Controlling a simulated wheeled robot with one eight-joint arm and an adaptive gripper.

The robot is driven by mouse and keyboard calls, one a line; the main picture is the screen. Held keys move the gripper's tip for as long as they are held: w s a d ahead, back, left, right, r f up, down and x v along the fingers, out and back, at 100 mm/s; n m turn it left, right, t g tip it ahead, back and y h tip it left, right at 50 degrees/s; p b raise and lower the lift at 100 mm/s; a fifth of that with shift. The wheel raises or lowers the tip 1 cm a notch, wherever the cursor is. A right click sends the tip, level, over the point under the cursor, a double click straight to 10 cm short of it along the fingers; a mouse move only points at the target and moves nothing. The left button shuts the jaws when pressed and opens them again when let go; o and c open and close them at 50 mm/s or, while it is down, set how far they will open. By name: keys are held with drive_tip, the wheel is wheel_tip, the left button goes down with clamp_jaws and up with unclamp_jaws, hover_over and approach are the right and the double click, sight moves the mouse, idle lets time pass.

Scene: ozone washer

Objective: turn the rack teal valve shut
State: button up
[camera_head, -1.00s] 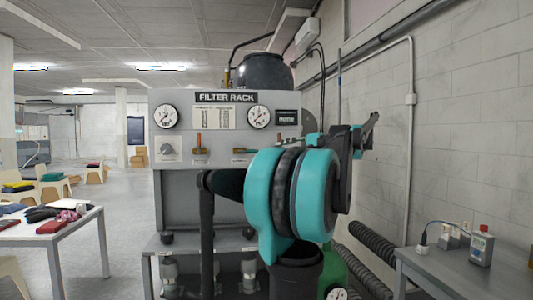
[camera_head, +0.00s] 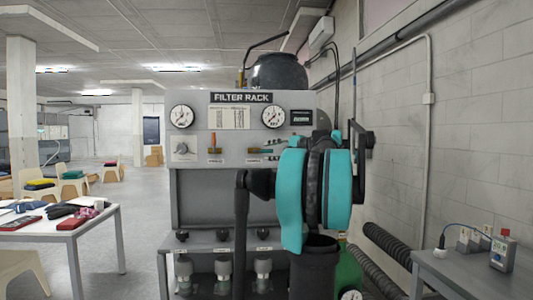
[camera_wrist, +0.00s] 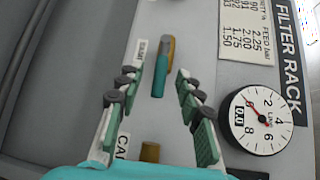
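In the wrist view my gripper (camera_wrist: 153,88) is open, with one finger on each side of the lever. The lever shows between the fingertips with gaps on both sides. I cannot tell how far the tips are from the panel. In the head view my arm hides most of my gripper.
An upright orange-handled lever (camera_head: 213,142) and a grey knob (camera_head: 181,148) are left on the panel. A gauge (camera_wrist: 263,119) is close beside the right finger. A brown block (camera_wrist: 149,152) shows low between the fingers. A side table (camera_head: 450,265) stands right.

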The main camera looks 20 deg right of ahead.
drive_tip(key=shift+x, duration=1.3)
drive_tip(key=shift+c, duration=0.4)
clamp_jaws()
